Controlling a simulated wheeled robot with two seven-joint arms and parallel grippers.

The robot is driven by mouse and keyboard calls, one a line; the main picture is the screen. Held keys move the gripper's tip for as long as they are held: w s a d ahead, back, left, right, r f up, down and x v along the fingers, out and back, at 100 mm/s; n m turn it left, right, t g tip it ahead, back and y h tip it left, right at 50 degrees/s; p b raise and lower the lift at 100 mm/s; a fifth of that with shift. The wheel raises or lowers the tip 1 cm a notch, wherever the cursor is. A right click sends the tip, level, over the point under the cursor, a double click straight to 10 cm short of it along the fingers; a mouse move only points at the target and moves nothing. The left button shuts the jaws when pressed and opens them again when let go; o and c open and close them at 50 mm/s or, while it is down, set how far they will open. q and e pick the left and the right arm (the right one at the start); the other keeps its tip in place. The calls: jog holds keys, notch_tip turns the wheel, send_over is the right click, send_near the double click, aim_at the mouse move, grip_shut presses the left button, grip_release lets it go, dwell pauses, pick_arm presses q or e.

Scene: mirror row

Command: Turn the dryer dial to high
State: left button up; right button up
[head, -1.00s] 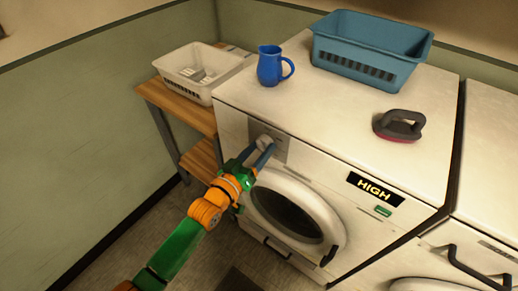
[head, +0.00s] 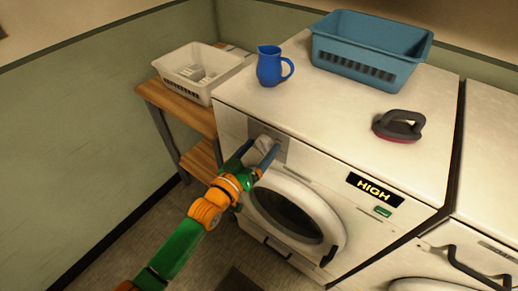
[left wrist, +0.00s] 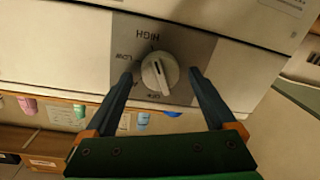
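The dryer (head: 300,130) is the white front-loading machine in the middle of the head view. Its round pale dial (left wrist: 158,75) sits on a grey panel (left wrist: 188,48) marked HIGH, LOW and OFF, seen upside down in the left wrist view. The dial's raised grip runs roughly between the HIGH and OFF marks; I cannot tell which end points. The dryer's display (head: 375,189) reads HIGH in yellow letters. My left gripper (head: 263,147) is open at the dial, one finger on each side, with visible gaps in the left wrist view. My right gripper is not in view.
On the dryer top stand a blue jug (head: 269,67), a teal basket (head: 370,50) and a dark-handled brush (head: 399,125). A white basket (head: 196,72) stands on a wooden shelf unit (head: 180,106) to the left. Another machine (head: 488,160) stands close on the right.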

pick_arm(q)
jog(key=v, duration=0.7)
dwell(0.3)
